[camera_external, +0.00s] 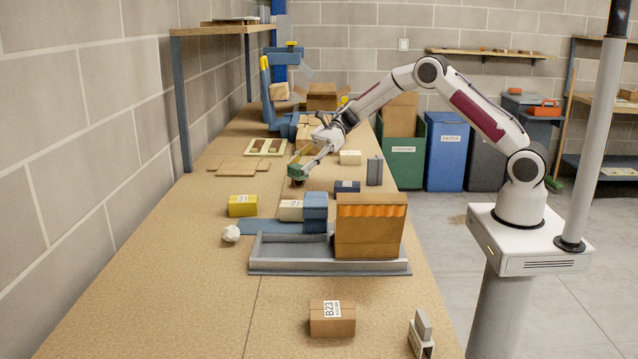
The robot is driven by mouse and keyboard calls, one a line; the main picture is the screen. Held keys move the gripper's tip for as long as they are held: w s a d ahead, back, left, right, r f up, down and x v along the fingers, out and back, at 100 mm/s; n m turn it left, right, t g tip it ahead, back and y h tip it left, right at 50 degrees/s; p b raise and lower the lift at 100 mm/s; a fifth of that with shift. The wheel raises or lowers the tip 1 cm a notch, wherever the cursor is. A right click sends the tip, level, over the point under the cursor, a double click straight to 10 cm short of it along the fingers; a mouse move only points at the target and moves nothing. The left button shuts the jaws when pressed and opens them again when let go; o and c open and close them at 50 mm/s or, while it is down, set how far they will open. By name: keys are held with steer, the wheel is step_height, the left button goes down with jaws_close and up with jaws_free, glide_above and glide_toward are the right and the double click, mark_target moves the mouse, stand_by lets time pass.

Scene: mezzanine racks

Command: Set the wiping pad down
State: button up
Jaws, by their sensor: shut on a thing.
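My gripper (312,160) reaches in over the middle of the long bench, pointing down and to the left. It is shut on a small green block with a dark underside, which looks like the wiping pad (296,171). The pad is low, close to the bench top (215,215); I cannot tell whether it touches. My fingers partly hide it.
Nearby are a cream box (350,157), a navy box (347,186), a grey upright block (375,170) and a yellow box (242,206). Flat cardboard pieces (238,166) lie to the left. A grey tray (290,249) stands nearer. Bare bench lies left of the pad.

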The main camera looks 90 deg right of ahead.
mark_target(301, 174)
steer(key=shift+f, duration=1.6)
steer(key=shift+f, duration=1.85)
steer(key=shift+f, duration=0.15)
steer(key=o, duration=1.1)
steer(key=v, duration=1.2)
